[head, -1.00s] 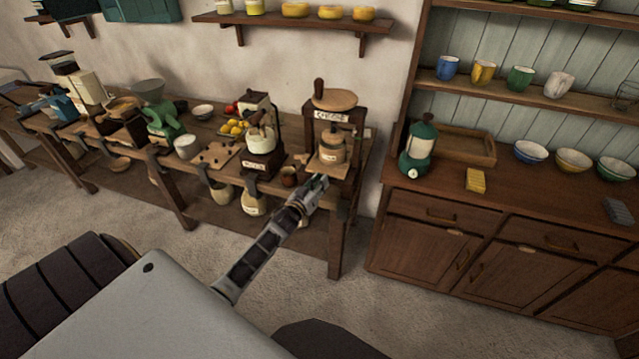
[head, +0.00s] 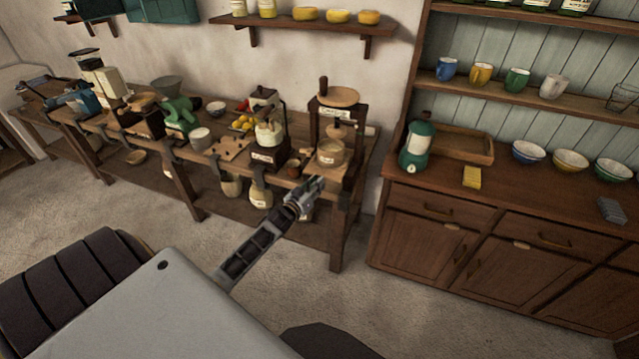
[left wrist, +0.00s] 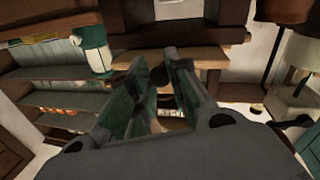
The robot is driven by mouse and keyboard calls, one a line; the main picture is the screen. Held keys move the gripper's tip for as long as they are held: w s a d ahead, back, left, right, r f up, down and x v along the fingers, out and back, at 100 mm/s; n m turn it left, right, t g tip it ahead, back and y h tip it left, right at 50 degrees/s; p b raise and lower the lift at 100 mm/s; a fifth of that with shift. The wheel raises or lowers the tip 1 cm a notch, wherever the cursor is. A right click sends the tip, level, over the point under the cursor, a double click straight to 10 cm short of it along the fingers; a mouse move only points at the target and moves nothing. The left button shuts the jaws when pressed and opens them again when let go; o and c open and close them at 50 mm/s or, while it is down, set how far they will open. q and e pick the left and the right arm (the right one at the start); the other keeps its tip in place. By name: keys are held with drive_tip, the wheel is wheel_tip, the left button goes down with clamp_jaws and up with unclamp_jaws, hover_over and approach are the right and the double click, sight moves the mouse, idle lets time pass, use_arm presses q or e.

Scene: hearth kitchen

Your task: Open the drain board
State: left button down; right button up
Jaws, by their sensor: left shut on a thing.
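The cheese press (head: 352,128) stands at the right end of the long wooden bench, with a labelled tub (head: 331,152) in it. A pale wooden board (left wrist: 165,57), which looks like the drain board, shows beyond my fingers in the left wrist view. My left gripper (head: 318,183) is at the bench's front edge, just below the tub. It is shut on a small dark part (left wrist: 158,76), apparently the board's knob; the fingers (left wrist: 160,95) hide most of it. How far the board is out cannot be told. My right gripper is not in view.
The bench (head: 185,188) carries several mills and jars left of the press. A wall shelf (head: 300,24) hangs above. The floor (head: 130,215) in front of the bench is clear.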

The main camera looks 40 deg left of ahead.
use_arm(q)
drive_tip(key=shift+s+d+p, duration=0.2)
drive_tip(key=shift+s+p, duration=0.25)
drive_tip(key=shift+s, duration=0.45)
drive_tip(key=shift+s+d+p, duration=0.25)
drive_tip(key=shift+s+p, duration=0.2)
drive_tip(key=shift+s, duration=0.4)
drive_tip(key=shift+s+d+p, duration=0.2)
drive_tip(key=shift+s+p, duration=0.25)
drive_tip(key=shift+s, duration=0.45)
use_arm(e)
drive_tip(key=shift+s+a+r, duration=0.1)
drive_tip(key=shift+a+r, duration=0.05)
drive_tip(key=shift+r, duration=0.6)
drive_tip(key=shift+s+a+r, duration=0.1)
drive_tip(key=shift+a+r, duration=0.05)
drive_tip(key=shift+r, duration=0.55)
use_arm(q)
drive_tip(key=c, duration=1.3)
unclamp_jaws()
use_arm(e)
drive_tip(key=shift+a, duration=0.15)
use_arm(q)
drive_tip(key=s, duration=1.2)
drive_tip(key=shift+d, duration=0.25)
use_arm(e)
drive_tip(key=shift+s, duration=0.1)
